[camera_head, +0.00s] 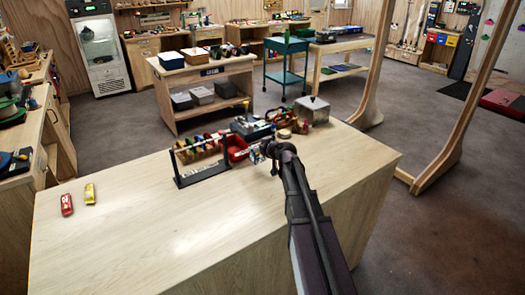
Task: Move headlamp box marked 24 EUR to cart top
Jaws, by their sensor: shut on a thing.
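My gripper (262,151) is at the end of my dark arm, low over the far part of the light wooden counter (240,225). It is shut on a small blue and white box (256,156), which my wrist partly hides. No price mark can be read on it at this size. A teal cart (287,46) stands on the floor beyond the counter, behind and slightly right of my gripper.
A rack of coloured gear (200,160), a red bin (236,147) and a grey lidded box (313,111) are close around my gripper. Red (66,205) and yellow (89,193) items lie at left. A wooden shelf table (205,80) stands left of the cart; a wooden frame (450,130) rises at right.

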